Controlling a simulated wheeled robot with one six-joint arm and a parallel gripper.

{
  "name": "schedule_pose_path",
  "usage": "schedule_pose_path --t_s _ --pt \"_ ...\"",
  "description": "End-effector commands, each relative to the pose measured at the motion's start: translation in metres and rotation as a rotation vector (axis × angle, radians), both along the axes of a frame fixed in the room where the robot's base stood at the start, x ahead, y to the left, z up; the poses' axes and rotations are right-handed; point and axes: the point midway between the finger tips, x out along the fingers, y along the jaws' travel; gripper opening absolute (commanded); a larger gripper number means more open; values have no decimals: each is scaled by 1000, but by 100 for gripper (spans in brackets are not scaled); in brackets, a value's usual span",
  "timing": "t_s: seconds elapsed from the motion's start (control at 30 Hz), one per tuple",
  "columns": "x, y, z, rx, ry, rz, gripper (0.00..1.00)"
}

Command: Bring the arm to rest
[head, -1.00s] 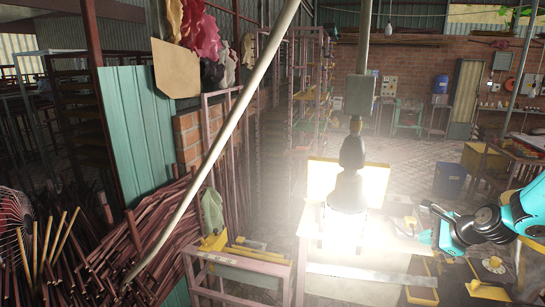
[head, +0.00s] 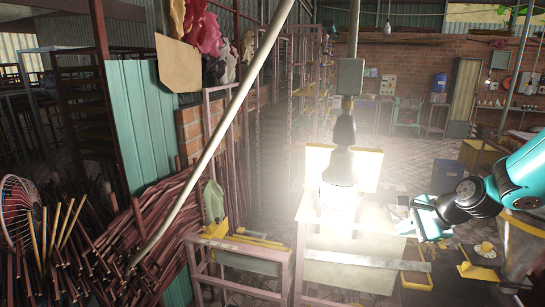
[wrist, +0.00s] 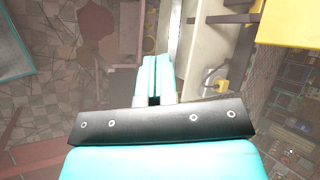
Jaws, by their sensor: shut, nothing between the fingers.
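My gripper (head: 418,214) is at the right of the head view, at the end of my teal and black arm. It is over the worktable (head: 345,276) area, to the right of the brightly lit extruder (head: 342,165). In the wrist view its two teal fingers (wrist: 158,78) lie together, shut and empty. They point down toward the floor beside a pale table edge (wrist: 205,45). I cannot tell the exact height of the fingers above the table.
A yellow tray (head: 477,270) lies right of the worktable. A pink frame stand (head: 240,262) and stacked reddish sticks (head: 150,225) stand at left. A slanted pale pole (head: 225,130) crosses the view.

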Motion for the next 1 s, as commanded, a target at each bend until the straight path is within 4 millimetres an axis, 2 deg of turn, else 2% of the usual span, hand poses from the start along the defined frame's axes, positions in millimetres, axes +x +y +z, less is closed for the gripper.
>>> schedule_pose_path --t_s 0.17,0.27,0.37,0.4,0.5,0.6,0.7,0.83,1.0 --pt "-36 54 16 -129 -46 290 0" --pt "-73 92 26 -225 -90 527 0" --pt "-129 131 33 -339 -154 836 0" --pt "-154 143 34 -381 -183 962 0" --pt "-215 164 33 -473 -256 1264 0" --pt "-265 172 29 -537 -326 1514 0" --pt "-300 173 25 -576 -376 1690 0" --pt "-321 172 22 -596 -410 1803 0" --pt "-324 171 23 -598 -414 1823 0"
